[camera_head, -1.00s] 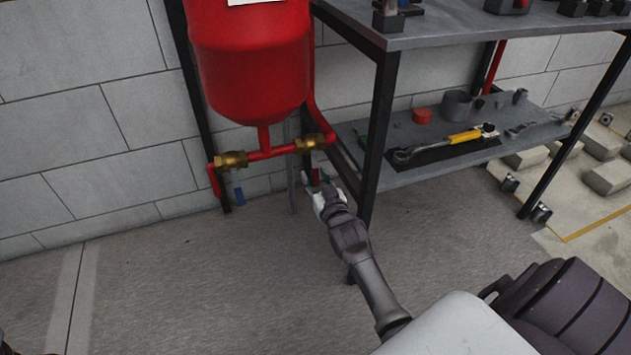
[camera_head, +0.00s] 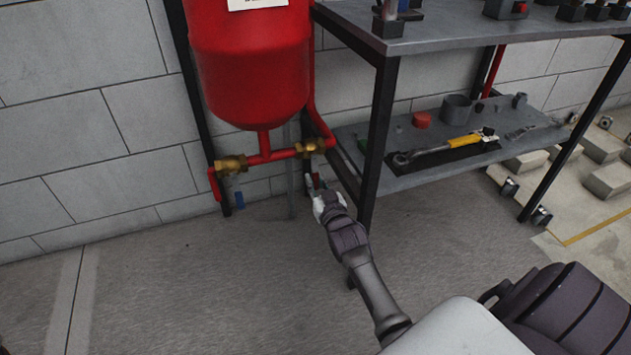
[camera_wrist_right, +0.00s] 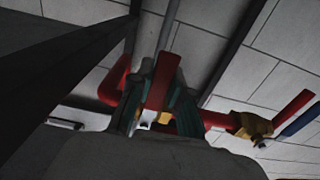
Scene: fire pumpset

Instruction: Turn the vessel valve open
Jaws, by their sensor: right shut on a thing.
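The red vessel (camera_head: 250,65) hangs by the wall, with a red pipe (camera_head: 272,155) running below it. The pipe carries a left brass valve (camera_head: 231,164) with a blue handle (camera_head: 239,199) and a right brass valve (camera_head: 311,146). My right gripper (camera_head: 315,183) is just below the right brass valve, shut on its red handle. In the right wrist view the red handle (camera_wrist_right: 161,82) stands between the two fingers of my right gripper (camera_wrist_right: 160,97). The right valve body is mostly hidden there; the left brass valve (camera_wrist_right: 252,125) shows at the right. My left gripper is out of view.
A grey workbench (camera_head: 440,32) with a dark leg (camera_head: 379,135) stands close to the right of my right gripper. Its lower shelf (camera_head: 440,178) holds a yellow-handled tool (camera_head: 465,141) and a red cap (camera_head: 422,119). The floor at the left is clear.

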